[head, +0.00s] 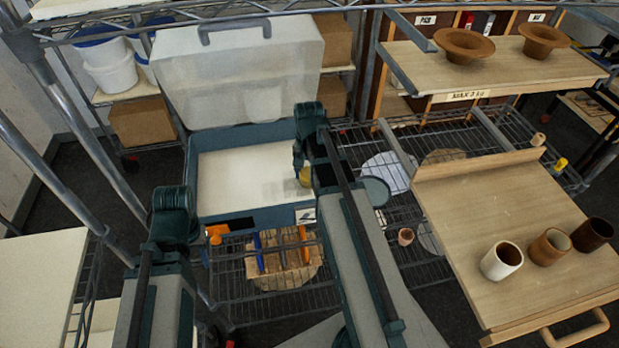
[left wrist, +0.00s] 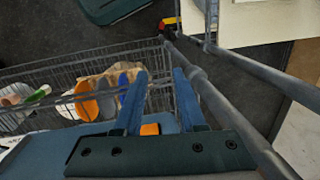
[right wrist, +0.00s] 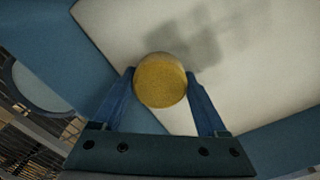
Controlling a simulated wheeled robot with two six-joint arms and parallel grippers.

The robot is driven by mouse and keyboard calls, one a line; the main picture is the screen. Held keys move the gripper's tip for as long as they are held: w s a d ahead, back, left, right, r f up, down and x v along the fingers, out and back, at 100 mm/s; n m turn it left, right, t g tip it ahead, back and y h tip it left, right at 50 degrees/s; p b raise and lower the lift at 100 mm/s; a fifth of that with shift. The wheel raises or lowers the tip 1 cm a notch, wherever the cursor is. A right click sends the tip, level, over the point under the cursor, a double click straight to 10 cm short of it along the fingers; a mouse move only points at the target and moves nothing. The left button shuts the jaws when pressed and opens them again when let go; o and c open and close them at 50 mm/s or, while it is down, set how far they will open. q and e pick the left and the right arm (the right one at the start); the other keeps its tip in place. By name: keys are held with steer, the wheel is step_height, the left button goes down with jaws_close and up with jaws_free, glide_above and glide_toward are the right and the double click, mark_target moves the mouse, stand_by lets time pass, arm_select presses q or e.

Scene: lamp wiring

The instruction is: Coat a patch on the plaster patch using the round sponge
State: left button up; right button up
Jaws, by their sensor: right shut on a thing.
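The plaster patch (head: 235,180) is a pale flat panel inside a blue-walled tray. It fills much of the right wrist view (right wrist: 240,90). The round yellow sponge (head: 305,177) is between the fingers of my right gripper (right wrist: 165,90), which is shut on it. The sponge (right wrist: 160,80) is over the right part of the panel; I cannot tell whether it touches. A grey area (head: 280,190) lies on the panel left of the sponge; I cannot tell whether it is coating or shadow. My left gripper (left wrist: 155,85) is open and empty, at the tray's near left side.
A translucent bin (head: 240,75) stands behind the tray. Orange- and blue-handled tools lie on a wooden board (head: 285,262) on the wire shelf below. A wooden board at right holds a white cup (head: 501,261) and two brown cups. Metal rack posts (head: 75,115) stand at left.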

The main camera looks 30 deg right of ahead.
mark_target(272, 186)
steer(key=shift+w+d, duration=0.1)
steer(key=shift+w, duration=0.4)
steer(key=shift+w+a, duration=0.2)
steer(key=shift+a, duration=0.75)
steer(key=shift+w+a, duration=0.2)
steer(key=shift+a, duration=0.7)
steer(key=shift+w+a, duration=0.3)
steer(key=shift+a, duration=0.6)
steer(key=shift+w+a, duration=0.3)
steer(key=shift+a, duration=0.55)
steer(key=shift+w+a, duration=0.2)
steer(key=shift+a, duration=0.65)
steer(key=shift+w+a, duration=0.2)
steer(key=shift+a, duration=0.65)
